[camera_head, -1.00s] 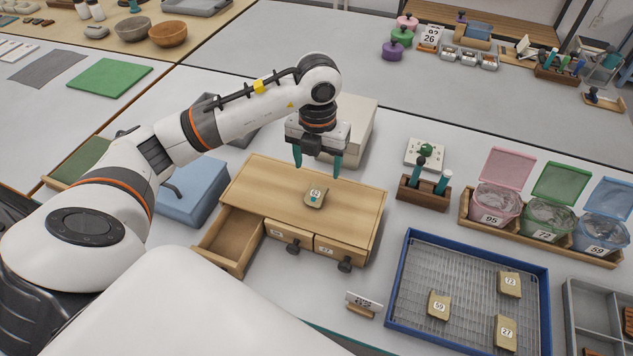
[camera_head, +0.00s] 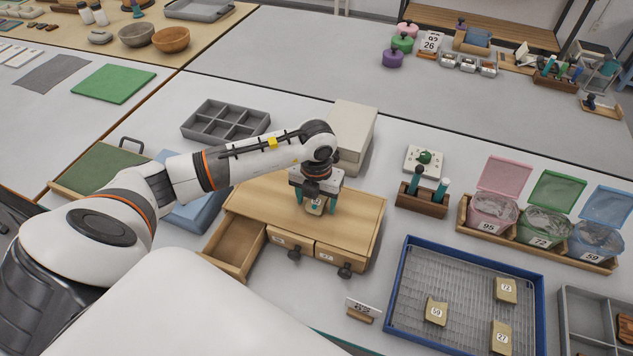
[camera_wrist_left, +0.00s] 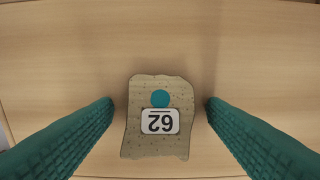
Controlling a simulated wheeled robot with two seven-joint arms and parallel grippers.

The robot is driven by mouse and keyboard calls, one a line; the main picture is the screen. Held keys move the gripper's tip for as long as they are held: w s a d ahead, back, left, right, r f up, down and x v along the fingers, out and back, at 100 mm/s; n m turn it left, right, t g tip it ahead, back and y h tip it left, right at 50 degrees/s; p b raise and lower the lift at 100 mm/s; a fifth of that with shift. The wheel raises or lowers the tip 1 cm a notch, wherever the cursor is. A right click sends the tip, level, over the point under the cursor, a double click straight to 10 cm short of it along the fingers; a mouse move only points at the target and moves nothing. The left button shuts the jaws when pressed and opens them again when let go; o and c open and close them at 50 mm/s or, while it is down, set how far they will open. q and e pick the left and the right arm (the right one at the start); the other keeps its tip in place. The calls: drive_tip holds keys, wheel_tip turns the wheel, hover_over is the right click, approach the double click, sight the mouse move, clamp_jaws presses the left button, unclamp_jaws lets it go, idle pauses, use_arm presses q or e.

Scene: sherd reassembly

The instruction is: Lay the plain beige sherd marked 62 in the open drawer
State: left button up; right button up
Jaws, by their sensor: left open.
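The plain beige sherd marked 62 (camera_wrist_left: 158,90) lies flat on top of the wooden drawer cabinet (camera_head: 355,215). It has a teal dot above its label, and in the head view (camera_head: 315,208) my gripper partly covers it. My left gripper (camera_head: 316,203) is open above the sherd. In the left wrist view its two teal fingers (camera_wrist_left: 160,115) stand on either side of the sherd with a gap on each side. The open drawer (camera_head: 235,247) sticks out at the cabinet's front left and looks empty. My right gripper is not in view.
Two shut drawers with dark knobs (camera_head: 345,271) are right of the open one. A blue tray (camera_head: 398,285) holds other numbered sherds at right. A white box (camera_head: 352,130) stands behind the cabinet, and a grey compartment tray (camera_head: 226,121) is behind my arm.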

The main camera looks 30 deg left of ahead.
use_arm(q)
drive_tip(key=shift+c, duration=0.2)
drive_tip(key=c, duration=1.1)
drive_tip(key=shift+c, duration=0.2)
